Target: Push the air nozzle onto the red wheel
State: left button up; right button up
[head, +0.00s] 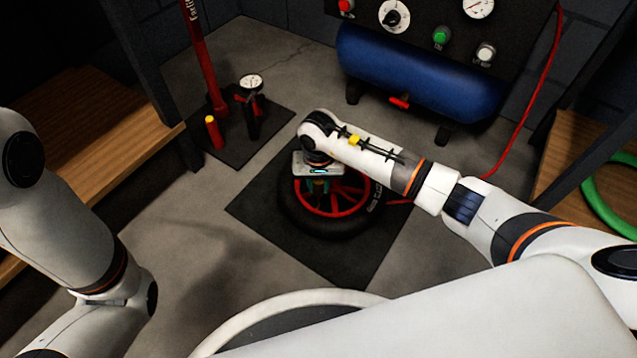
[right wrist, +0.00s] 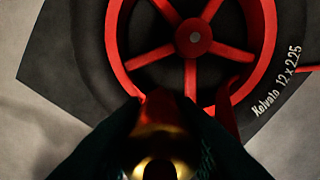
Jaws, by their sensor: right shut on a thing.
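The red wheel (head: 352,190), with red spokes and a black tyre, lies flat on a dark mat. It also shows in the right wrist view (right wrist: 195,38). My right gripper (head: 318,188) points down over the left part of the wheel. In the right wrist view its dark fingers (right wrist: 165,150) are shut on the air nozzle (right wrist: 166,138), a brass piece with red parts, near the wheel's rim. The valve is hidden, and I cannot tell whether the nozzle touches the wheel. My left arm shows at the left, but its gripper is out of view.
A blue compressor tank (head: 415,75) stands behind the wheel under a control panel (head: 440,20). A red hose (head: 540,90) runs down at the right. A red pump (head: 203,60) and a gauge tool (head: 250,95) stand on a mat at back left. Wooden benches flank both sides.

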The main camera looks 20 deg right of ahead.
jog(key=shift+f+b, duration=1.3)
jog(key=shift+f, duration=0.35)
dwell(0.4)
jog(key=o, duration=1.1)
jog(key=shift+o, duration=0.2)
jog(key=shift+r, duration=0.15)
